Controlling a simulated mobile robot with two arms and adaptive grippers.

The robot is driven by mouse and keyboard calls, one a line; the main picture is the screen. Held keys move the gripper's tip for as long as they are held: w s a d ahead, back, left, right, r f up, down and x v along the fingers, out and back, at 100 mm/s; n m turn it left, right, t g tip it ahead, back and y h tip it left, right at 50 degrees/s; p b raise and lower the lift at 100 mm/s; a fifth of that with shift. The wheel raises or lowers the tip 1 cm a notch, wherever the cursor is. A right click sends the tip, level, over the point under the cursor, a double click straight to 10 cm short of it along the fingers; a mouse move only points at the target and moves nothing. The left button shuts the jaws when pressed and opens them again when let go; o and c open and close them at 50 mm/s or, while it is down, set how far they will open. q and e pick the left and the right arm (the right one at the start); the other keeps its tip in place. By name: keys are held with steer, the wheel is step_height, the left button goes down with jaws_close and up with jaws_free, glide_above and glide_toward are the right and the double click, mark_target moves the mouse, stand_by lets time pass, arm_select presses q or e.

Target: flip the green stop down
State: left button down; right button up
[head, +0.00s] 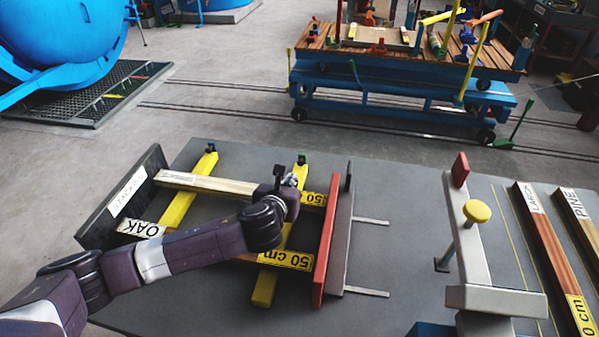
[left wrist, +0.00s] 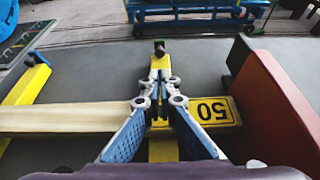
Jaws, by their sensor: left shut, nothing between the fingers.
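A green piece with a thin upright rod (head: 503,143) stands on the floor by the right end of the blue cart. My left gripper (head: 289,181) is over the middle yellow bar of the jig, at the light wooden beam labelled 50. In the left wrist view the gripper (left wrist: 160,78) has its fingertips together and empty, pointing along the yellow bar toward a small dark post (left wrist: 159,47) at its far end. My right gripper is not in view.
The light beam (head: 215,184) lies across the yellow bars between a dark board (head: 128,205) and a red plate (head: 326,245). A post with a yellow knob (head: 476,212) stands right of the jig. A blue cart (head: 380,85) stands behind.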

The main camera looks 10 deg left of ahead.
mark_target(300, 165)
arm_select(q)
steer(key=shift+w+f, duration=0.1)
steer(key=shift+s+r, duration=0.2)
steer(key=shift+s, duration=0.05)
steer(key=shift+x, duration=5.1)
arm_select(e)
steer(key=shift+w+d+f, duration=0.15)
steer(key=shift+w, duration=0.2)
